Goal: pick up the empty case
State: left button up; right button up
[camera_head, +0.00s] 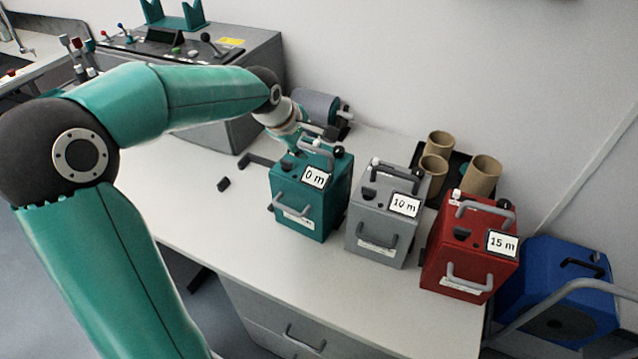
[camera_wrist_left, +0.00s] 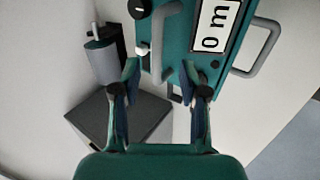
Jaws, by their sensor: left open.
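The teal case labelled "0 m" (camera_head: 308,200) stands upright on the white bench, leftmost of three cases in a row. It has a grey handle on top and another on its front. My left gripper (camera_head: 312,145) is at the back top edge of this case. In the left wrist view the open left gripper (camera_wrist_left: 162,85) has its fingers apart, and the top handle (camera_wrist_left: 158,45) shows between and just beyond the fingertips. I cannot tell whether they touch it. My right gripper is not in view.
A grey "10 m" case (camera_head: 382,225) and a red "15 m" case (camera_head: 468,250) stand close on the right. Cardboard tubes (camera_head: 481,176) are behind them. A grey machine (camera_head: 220,60) is at the back left. A blue case (camera_head: 560,290) is far right. The bench's left front is mostly clear.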

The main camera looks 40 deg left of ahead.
aim_at(312, 146)
pick_arm(q)
jog(key=shift+p+x, duration=0.9)
jog(key=shift+x, duration=1.9)
jog(key=shift+w+a+r, duration=0.1)
jog(key=shift+w+a, duration=0.05)
grip_shut()
jog(key=shift+w+r, duration=0.1)
jog(key=shift+r, duration=0.05)
